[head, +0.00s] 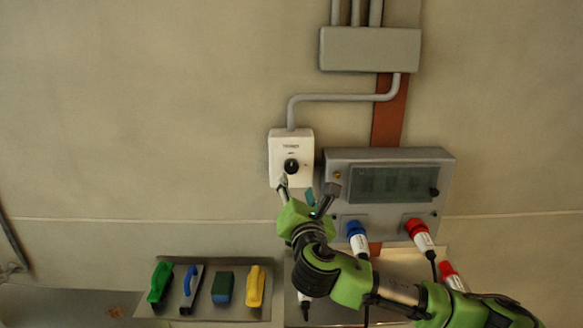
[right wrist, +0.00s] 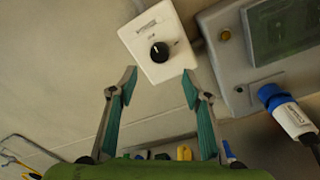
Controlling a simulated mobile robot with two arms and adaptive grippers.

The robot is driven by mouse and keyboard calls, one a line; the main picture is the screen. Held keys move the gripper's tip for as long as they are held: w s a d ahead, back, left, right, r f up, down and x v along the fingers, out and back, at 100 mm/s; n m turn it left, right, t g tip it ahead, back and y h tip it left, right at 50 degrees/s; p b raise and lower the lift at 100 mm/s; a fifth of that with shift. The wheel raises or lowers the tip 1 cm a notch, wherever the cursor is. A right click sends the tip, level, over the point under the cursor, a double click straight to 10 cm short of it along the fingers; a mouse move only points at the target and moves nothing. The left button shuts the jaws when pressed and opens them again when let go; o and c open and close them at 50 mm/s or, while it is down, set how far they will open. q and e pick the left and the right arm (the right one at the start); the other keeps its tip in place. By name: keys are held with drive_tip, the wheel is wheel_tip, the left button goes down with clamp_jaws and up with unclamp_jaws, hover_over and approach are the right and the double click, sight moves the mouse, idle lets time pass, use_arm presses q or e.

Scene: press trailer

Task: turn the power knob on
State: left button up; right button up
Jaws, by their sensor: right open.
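The black power knob (head: 291,166) sits on a white switch box (head: 304,148) on the wall. In the right wrist view the knob (right wrist: 159,52) shows with a light pointer mark, on the white box (right wrist: 154,29) ahead of the fingers. My right gripper (head: 305,188) is open and empty, just below the box in the head view. In the right wrist view its two fingers (right wrist: 158,90) are spread apart, with the knob beyond their tips and roughly centred between them. I cannot tell the exact gap to the knob. My left gripper is not in view.
A grey panel (head: 439,170) with a dark window is right of the switch box, close to the right finger. Several coloured hand tools lie on a tray (head: 262,262) at lower left. The wall left of the box is clear.

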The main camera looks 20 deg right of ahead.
sight(292, 168)
drive_tip(key=w+p, duration=0.1)
drive_tip(key=w, duration=0.2)
drive_tip(key=w+d+p, duration=0.1)
drive_tip(key=w, duration=0.2)
drive_tip(key=w+d+p, duration=0.1)
drive_tip(key=w, duration=0.2)
drive_tip(key=shift+w, duration=0.35)
drive_tip(key=c, duration=1.1)
